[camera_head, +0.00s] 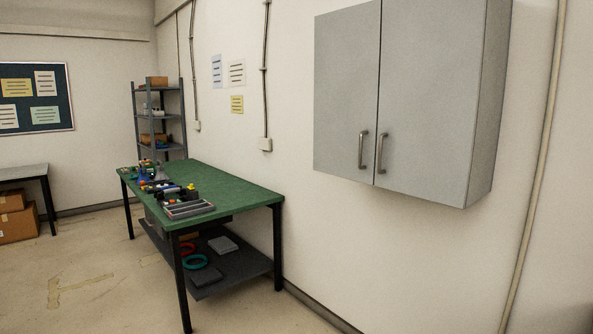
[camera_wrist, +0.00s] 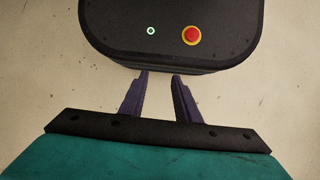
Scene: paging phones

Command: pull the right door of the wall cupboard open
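The grey wall cupboard (camera_head: 401,97) hangs on the white wall at the upper right of the head view. Its right door (camera_head: 436,100) and left door (camera_head: 345,92) are both closed, with a thin gap between them. The right door's metal bar handle (camera_head: 382,153) stands upright near its lower left edge. The left door's handle (camera_head: 363,150) is just beside it. My gripper (camera_wrist: 160,76) shows only in the wrist view. Its two dark fingers are apart with nothing between them, above the floor and close to my own base. It is away from the cupboard.
A green-topped workbench (camera_head: 240,187) stands along the wall, left of the cupboard, with small parts on top. A grey shelf rack (camera_head: 183,120) stands behind it. A pipe (camera_head: 535,150) runs down the wall to the right. The wall below the cupboard is clear.

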